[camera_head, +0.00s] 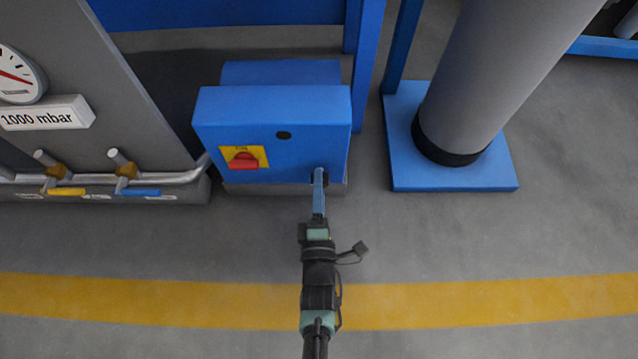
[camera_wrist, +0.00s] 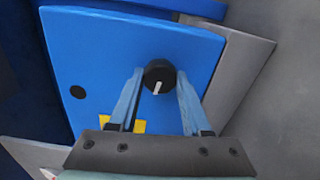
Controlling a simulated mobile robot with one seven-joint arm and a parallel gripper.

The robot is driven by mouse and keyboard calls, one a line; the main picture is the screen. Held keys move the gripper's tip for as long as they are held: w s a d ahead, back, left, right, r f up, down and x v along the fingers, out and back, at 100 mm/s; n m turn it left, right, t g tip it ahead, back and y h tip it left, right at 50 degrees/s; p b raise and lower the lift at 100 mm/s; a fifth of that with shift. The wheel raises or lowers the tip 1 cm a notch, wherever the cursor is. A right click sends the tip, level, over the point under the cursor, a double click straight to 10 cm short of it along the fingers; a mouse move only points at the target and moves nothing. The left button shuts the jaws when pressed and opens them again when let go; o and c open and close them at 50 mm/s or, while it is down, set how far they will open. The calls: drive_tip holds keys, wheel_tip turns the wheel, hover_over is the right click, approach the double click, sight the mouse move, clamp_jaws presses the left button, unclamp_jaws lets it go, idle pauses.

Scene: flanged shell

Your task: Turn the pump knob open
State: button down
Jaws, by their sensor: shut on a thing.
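The black round pump knob (camera_wrist: 159,74) sits on the front face of a blue pump box (camera_head: 300,110). In the wrist view its white mark points down toward my gripper's body, tilted slightly left. My gripper (camera_wrist: 160,78) has one finger on each side of the knob and is shut on it. In the head view my gripper (camera_head: 319,172) reaches up to the lower right corner of the box's face, and its fingers mostly cover the knob.
A red rotary switch (camera_head: 243,161) on a yellow plate is left of the knob. Small valves with yellow (camera_head: 66,191) and blue (camera_head: 140,192) handles stand farther left, below a gauge (camera_head: 17,76). A grey column (camera_head: 490,70) stands right. The floor in front is clear.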

drive_tip(key=shift+s+n, duration=0.1)
drive_tip(key=shift+n, duration=0.9)
drive_tip(key=shift+c, duration=1.8)
unclamp_jaws()
drive_tip(key=s+p, duration=0.5)
drive_tip(key=s, duration=0.8)
drive_tip(key=shift+p, duration=0.4)
